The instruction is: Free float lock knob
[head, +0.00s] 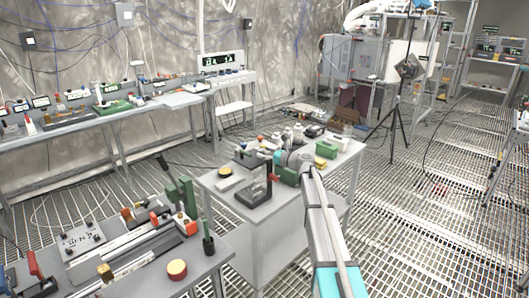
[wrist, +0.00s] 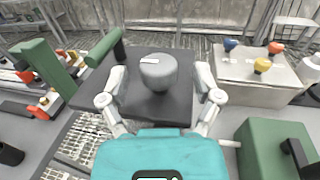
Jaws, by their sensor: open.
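A grey round knob (wrist: 158,72) with a pale mark on its top stands on a dark flat plate (wrist: 178,107) in the middle of the wrist view. I take it for the float lock knob. My gripper (wrist: 160,80) is open, with one finger to the left and one to the right of the knob. A gap shows on each side, and I see no clear contact. In the head view my gripper (head: 284,167) is over the small middle table (head: 262,217), and the knob cannot be made out there.
In the wrist view, a green post with an arm (wrist: 45,65) rises on the left and a green block (wrist: 270,150) stands at the lower right. A pale box (wrist: 250,80) with coloured knobs is at the right.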

